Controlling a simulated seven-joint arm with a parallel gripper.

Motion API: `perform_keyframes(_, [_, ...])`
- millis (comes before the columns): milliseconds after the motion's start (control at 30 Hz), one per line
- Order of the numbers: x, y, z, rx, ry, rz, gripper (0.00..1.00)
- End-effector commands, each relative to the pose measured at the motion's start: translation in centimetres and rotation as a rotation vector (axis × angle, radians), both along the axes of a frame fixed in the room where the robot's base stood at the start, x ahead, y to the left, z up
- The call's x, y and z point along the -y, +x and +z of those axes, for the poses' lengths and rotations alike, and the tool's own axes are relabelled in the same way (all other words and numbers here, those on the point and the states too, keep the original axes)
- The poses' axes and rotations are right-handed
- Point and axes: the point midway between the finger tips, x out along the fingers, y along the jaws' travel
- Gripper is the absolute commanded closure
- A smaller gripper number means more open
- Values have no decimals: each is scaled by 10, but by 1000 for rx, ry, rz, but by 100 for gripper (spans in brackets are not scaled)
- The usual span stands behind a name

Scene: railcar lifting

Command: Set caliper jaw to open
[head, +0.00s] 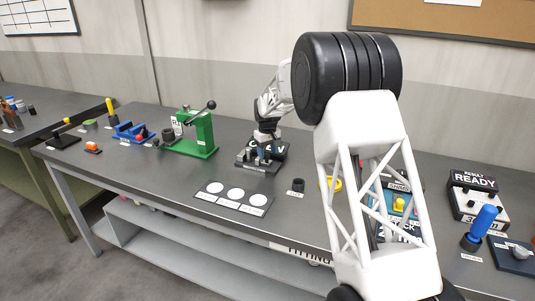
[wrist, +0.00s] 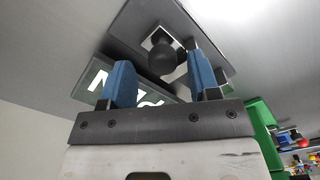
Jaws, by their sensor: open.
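A dark fixture (head: 262,166) with a dark base plate and white lettering stands mid-bench in the head view, under my gripper (head: 267,133). I cannot read its label fully, so I cannot tell for sure that it is the caliper. In the wrist view my gripper (wrist: 160,62) is open, with blue fingertips apart. A dark rounded knob (wrist: 164,58) on a grey plate (wrist: 140,25) shows between the fingertips. Whether they touch it cannot be told. A sign (wrist: 150,92) with large white letters is partly hidden behind the fingers.
A green press (head: 200,135) and a blue vise (head: 130,132) stand left of the fixture. A plate with white discs (head: 235,195) and a small black cylinder (head: 298,185) lie in front. A "READY" box (head: 472,190) and a blue-handled tool (head: 482,225) are at right. My arm hides part of the bench.

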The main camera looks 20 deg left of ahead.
Motion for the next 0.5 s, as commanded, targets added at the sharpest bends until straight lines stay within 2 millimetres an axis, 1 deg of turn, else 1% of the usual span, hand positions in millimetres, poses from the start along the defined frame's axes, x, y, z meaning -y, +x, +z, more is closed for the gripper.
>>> perform_keyframes(300, [0,0,39,2,1,0,44])
perform_keyframes(500, [0,1,59,1,0,0,44])
